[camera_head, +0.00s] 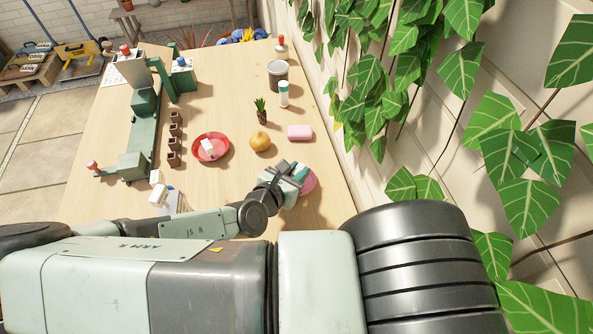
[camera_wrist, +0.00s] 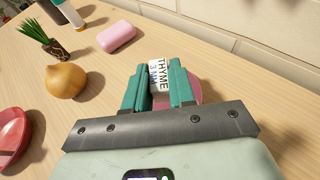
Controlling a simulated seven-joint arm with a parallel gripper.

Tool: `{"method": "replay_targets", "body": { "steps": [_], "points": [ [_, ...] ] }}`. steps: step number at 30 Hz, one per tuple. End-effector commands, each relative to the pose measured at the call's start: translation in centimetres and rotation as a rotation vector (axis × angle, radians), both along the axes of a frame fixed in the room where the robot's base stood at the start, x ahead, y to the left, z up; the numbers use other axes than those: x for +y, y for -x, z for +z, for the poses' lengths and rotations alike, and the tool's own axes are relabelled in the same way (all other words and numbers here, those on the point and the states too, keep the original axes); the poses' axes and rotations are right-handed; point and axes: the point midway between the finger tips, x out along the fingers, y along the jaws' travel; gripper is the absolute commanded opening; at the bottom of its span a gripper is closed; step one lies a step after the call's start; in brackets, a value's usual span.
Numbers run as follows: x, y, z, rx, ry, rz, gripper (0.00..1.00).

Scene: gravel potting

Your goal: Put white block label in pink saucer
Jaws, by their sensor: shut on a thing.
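My gripper (camera_wrist: 158,68) has its green fingers shut on a white block label (camera_wrist: 159,78) with the dark print "THYME". The pink saucer (camera_wrist: 196,88) shows behind and below the fingers, mostly hidden by them. In the head view my gripper (camera_head: 298,172) is over the pink saucer (camera_head: 310,184), whose right part shows. The held label is hard to make out there. I cannot tell whether the label touches the saucer.
A red saucer (camera_head: 223,140) holds another white block (camera_head: 208,148). An onion (camera_head: 260,141), a pink soap bar (camera_head: 300,132) and a small potted plant (camera_head: 262,112) stand nearby. Green machinery (camera_head: 143,125) and several small brown pots (camera_head: 174,145) are at left.

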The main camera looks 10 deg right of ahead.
Motion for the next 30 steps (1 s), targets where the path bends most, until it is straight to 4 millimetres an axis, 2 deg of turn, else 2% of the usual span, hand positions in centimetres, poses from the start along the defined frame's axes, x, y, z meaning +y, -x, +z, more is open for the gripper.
{"method": "replay_targets", "body": {
  "steps": [4,5,9,20,30],
  "points": [
    [0.0,0.0,-0.3,0.000,0.000,0.000,0.00],
    [0.0,0.0,-0.3,0.000,0.000,0.000,0.29],
    [0.0,0.0,-0.2,0.000,0.000,0.000,0.50],
    [0.1,0.1,0.1,0.000,-0.001,0.001,0.50],
    [3.9,3.8,2.2,0.000,-0.009,0.000,0.50]
  ]
}}
